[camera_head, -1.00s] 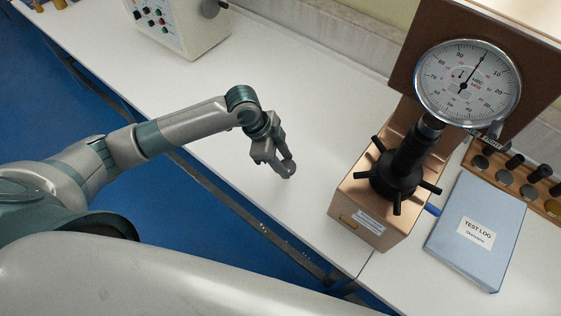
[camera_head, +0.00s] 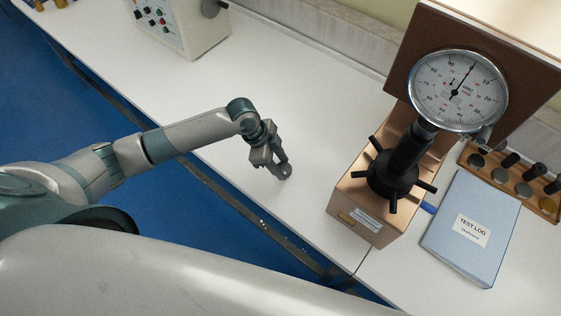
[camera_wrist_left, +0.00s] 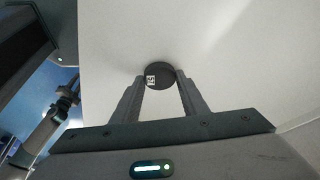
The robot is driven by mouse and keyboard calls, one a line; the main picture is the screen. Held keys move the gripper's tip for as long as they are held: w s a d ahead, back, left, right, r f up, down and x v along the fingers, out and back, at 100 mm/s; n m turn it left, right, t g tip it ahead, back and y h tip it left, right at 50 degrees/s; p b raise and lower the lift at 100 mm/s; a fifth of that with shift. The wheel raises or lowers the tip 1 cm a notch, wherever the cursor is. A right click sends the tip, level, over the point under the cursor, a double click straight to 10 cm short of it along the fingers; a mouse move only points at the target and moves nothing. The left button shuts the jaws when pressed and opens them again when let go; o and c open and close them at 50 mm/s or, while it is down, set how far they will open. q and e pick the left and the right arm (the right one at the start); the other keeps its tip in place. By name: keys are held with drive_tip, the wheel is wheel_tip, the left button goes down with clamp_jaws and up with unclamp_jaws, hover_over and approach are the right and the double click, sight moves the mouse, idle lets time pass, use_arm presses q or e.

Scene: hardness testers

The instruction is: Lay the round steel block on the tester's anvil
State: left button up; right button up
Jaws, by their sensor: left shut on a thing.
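My left gripper (camera_head: 281,171) is shut on the round steel block (camera_wrist_left: 160,75), a dark disc with a small white label. In the left wrist view the fingertips grip the disc at its two sides. In the head view the block (camera_head: 286,170) is a small dark grey shape at the fingertips, over the white bench left of the tester. The hardness tester (camera_head: 365,208) has a copper-coloured body, a large dial (camera_head: 458,90) and a black spindle with spoke handles (camera_head: 393,172). I cannot make out the anvil's top face clearly. A blurred arm at the left wrist view's left edge may be my right one.
A blue test log (camera_head: 470,228) lies right of the tester, by a wooden rack (camera_head: 530,188) of dark pieces. A beige control box (camera_head: 180,25) stands at the back left. The white bench (camera_head: 290,95) between the box and the tester is clear.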

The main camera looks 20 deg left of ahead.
use_arm(q)
drive_tip(key=shift+f, duration=0.1)
drive_tip(key=o, duration=1.3)
drive_tip(key=shift+c, duration=0.2)
drive_tip(key=shift+a+r, duration=0.15)
drive_tip(key=shift+r, duration=0.45)
drive_tip(key=w+b+v, duration=0.1)
drive_tip(key=b+v, duration=0.2)
drive_tip(key=v, duration=0.8)
drive_tip(key=shift+s, duration=0.5)
